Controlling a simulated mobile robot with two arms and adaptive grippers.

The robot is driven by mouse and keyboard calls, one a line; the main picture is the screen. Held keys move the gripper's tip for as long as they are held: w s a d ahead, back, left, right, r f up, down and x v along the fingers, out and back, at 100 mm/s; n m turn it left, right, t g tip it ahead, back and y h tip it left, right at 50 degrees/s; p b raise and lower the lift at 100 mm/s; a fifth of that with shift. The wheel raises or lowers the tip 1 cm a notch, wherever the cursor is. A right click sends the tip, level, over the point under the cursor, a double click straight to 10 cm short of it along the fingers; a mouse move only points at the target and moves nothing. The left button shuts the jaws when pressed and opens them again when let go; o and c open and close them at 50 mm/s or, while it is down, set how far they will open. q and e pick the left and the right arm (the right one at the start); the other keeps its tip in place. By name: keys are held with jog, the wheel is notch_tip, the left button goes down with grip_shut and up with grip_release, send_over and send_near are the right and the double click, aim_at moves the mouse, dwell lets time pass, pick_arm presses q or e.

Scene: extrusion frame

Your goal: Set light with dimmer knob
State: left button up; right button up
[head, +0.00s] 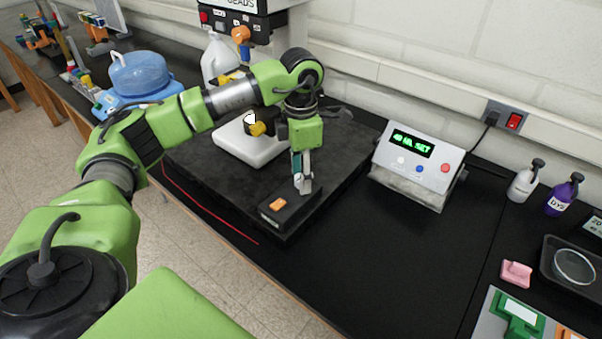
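A small black box with an orange part on its top (278,208) sits at the front corner of a dark slab; it may be the dimmer, but I cannot make out a knob shape clearly. My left gripper (304,185) points down just above the back right of this box. Its fingers look close together, and I cannot tell whether they touch the box or hold anything. A white rounded base with yellow parts (246,146) stands behind, partly hidden by my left arm; I cannot tell whether it is the light. My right gripper is out of view.
A sloped control box with a green display (410,160) stands right of the slab (350,150). Small white (523,185) and purple (563,195) bottles, a pink block (516,274) and a black tray are farther right. The black bench before the control box is clear.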

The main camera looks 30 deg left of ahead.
pick_arm(q)
notch_tip(320, 180, up, 12)
dwell(0.6)
